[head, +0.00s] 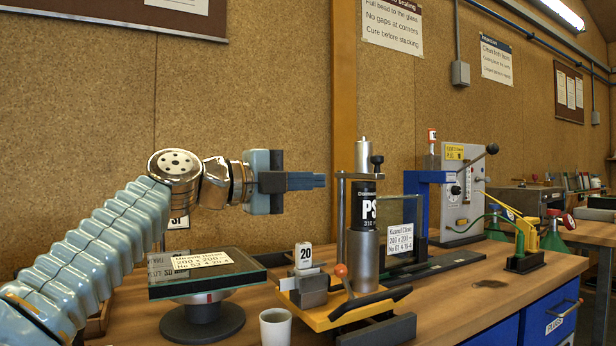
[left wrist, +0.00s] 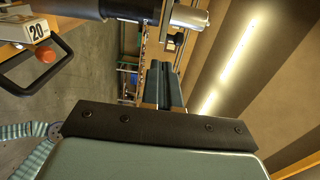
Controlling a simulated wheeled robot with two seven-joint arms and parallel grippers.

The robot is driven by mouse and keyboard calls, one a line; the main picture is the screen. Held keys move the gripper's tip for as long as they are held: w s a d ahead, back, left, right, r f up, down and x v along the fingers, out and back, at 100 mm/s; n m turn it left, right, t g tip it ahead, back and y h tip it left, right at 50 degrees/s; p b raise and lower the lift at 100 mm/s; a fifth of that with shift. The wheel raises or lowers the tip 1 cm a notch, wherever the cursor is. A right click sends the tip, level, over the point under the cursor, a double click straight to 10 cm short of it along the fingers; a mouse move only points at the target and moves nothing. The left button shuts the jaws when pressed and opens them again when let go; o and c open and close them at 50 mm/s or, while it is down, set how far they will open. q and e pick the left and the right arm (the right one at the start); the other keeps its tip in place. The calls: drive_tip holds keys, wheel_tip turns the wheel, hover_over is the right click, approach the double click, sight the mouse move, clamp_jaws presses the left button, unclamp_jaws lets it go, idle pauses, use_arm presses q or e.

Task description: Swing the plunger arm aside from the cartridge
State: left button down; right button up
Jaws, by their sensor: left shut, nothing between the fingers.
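The plunger arm (head: 354,176) is a flat bar on a thin upright post, with a black knob (head: 377,160) at its right end and a silver cylinder (head: 362,154) rising from it. It lies across the top of the cartridge (head: 365,218), which has a black "PS" label and stands upright in its stand. My left gripper (head: 325,180) is shut and empty, level with the bar and just left of its post end in the head view. I cannot tell whether they touch. In the left wrist view the shut fingers (left wrist: 160,84) lie below the bar (left wrist: 166,16). My right gripper is not in view.
The yellow-based stand (head: 345,312) has a black handle and an orange knob (head: 341,270). A glass panel on a round turntable (head: 202,318) stands left, a white cup (head: 275,327) in front. A blue-and-grey machine (head: 462,190) stands behind to the right. Bench space between is narrow.

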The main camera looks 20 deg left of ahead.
sight(373, 178)
use_arm(q)
drive_tip(key=p+x, duration=0.3)
drive_tip(key=x, duration=0.6)
drive_tip(key=shift+w+d+r, duration=0.1)
drive_tip(key=shift+w+d, duration=0.4)
drive_tip(key=shift+w, duration=0.1)
